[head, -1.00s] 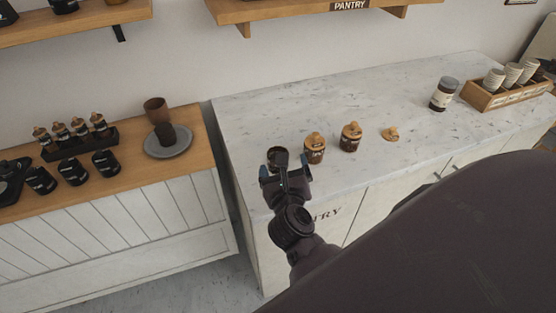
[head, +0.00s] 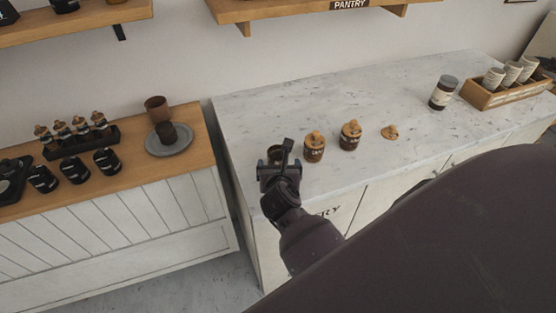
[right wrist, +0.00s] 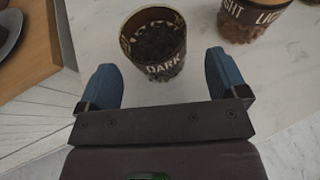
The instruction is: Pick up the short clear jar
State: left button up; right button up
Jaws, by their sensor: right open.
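The short clear jar (right wrist: 155,62) is lidless, holds dark grounds and wears a black band reading DARK. In the right wrist view it stands upright on the pale marble counter, between and slightly beyond the fingertips. In the head view it is mostly hidden behind my right gripper. My right gripper (head: 277,160) is open and empty at the counter's front left corner; in the right wrist view its two blue fingers (right wrist: 160,78) are spread wider than the jar. I cannot tell whether they touch it. My left gripper is not in view.
Two lidded jars (head: 314,147) (head: 350,137) stand right of it; one labelled LIGHT (right wrist: 254,20) is close by. The counter behind is clear.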

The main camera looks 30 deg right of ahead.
aim_at(278, 161)
jog(key=x, duration=0.4)
jog(key=shift+a+f, duration=0.1)
jog(key=c, duration=1.1)
